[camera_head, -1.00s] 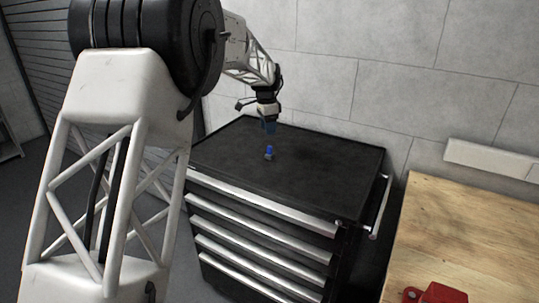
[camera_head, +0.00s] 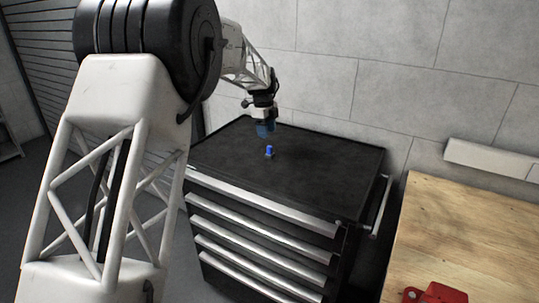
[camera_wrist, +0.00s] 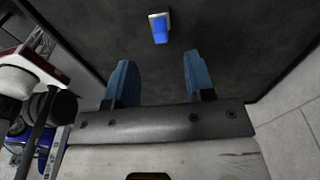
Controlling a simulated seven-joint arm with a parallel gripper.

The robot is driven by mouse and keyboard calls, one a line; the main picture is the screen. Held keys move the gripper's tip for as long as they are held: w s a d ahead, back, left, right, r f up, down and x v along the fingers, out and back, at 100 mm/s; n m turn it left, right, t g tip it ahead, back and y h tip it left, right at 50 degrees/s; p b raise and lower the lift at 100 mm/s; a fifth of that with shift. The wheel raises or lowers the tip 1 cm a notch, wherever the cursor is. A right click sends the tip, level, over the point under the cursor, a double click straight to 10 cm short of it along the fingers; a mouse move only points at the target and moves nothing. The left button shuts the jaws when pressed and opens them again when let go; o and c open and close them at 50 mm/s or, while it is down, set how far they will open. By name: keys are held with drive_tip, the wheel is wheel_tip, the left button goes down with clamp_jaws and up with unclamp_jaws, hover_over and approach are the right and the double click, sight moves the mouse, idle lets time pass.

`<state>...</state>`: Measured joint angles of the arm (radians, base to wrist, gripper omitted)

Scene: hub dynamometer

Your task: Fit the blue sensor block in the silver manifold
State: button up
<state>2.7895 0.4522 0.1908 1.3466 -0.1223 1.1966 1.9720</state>
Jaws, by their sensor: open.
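The blue sensor block (camera_head: 269,149) stands on the dark top of the tool cabinet (camera_head: 320,165), with a small grey part at its base. In the wrist view the blue block (camera_wrist: 160,30) shows beyond the fingertips, near the top of the picture. My gripper (camera_head: 266,130) hangs above the cabinet top, just behind and above the block in the head view. Its two blue fingers (camera_wrist: 158,70) are apart with nothing between them. I cannot pick out the silver manifold for certain in these views.
A wooden workbench (camera_head: 470,235) with a red object (camera_head: 435,293) on it stands at the right. The cabinet has silver drawer handles and a side rail (camera_head: 381,207). The cabinet top around the block is clear. A wall stands close behind.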

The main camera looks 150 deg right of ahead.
sight(269, 146)
drive_tip(key=shift+a+f, duration=0.15)
drive_tip(key=shift+f, duration=1.15)
drive_tip(key=shift+a+f, duration=0.2)
drive_tip(key=shift+f, duration=1.1)
drive_tip(key=shift+a+f, duration=0.2)
drive_tip(key=shift+f, duration=1.05)
clamp_jaws()
